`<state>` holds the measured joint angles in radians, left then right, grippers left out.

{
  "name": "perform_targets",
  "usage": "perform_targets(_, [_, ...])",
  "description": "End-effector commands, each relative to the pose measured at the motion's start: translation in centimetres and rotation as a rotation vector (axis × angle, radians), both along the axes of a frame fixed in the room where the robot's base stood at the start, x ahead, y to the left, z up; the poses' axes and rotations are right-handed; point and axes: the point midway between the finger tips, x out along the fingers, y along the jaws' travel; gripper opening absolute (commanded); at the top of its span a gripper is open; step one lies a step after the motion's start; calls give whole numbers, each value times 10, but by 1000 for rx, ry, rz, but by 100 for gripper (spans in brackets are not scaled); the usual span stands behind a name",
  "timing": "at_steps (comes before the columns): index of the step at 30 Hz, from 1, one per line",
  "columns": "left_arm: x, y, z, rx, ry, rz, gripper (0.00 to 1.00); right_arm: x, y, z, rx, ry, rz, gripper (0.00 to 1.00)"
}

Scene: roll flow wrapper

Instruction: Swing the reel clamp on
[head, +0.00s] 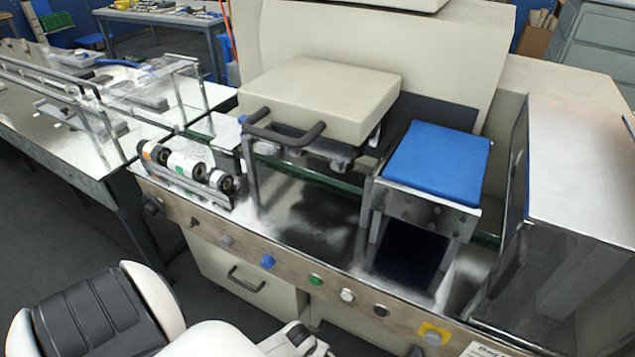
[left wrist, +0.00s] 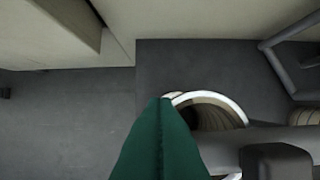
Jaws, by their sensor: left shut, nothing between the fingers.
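In the left wrist view my left gripper (left wrist: 160,103) shows as a green wedge with a centre seam. Its fingers are shut together and empty. Just right of the fingertips is a round part with a white rim (left wrist: 236,106) and a dark, ribbed inside. The fingers overlap it in the picture; I cannot tell whether they touch it. A grey bar (left wrist: 262,138) crosses below it. I cannot tell which of these parts is the reel clamp. In the head view my left arm is at the bottom and its fingertips are not seen. My right gripper is not in view.
The wrapper's front panel (head: 230,242) carries knobs and buttons, with a drawer handle (head: 246,280) below. Several rollers (head: 183,165) sit at its left end. A blue pad (head: 437,160) and a metal housing (head: 580,200) stand to the right. Dark floor (left wrist: 60,125) is clear in the wrist view.

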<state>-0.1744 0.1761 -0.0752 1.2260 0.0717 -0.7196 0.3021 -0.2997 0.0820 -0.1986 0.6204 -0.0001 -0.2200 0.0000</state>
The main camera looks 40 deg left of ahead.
Motion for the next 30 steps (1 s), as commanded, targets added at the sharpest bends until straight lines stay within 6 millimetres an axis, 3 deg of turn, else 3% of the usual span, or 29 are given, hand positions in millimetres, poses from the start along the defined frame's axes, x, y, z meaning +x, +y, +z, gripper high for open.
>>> perform_targets(22, [-9, -1, 0, 0, 6, 49, 0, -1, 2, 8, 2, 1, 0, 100])
perform_targets(30, [-10, 1, 23, 0, 7, 48, 0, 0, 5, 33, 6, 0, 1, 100])
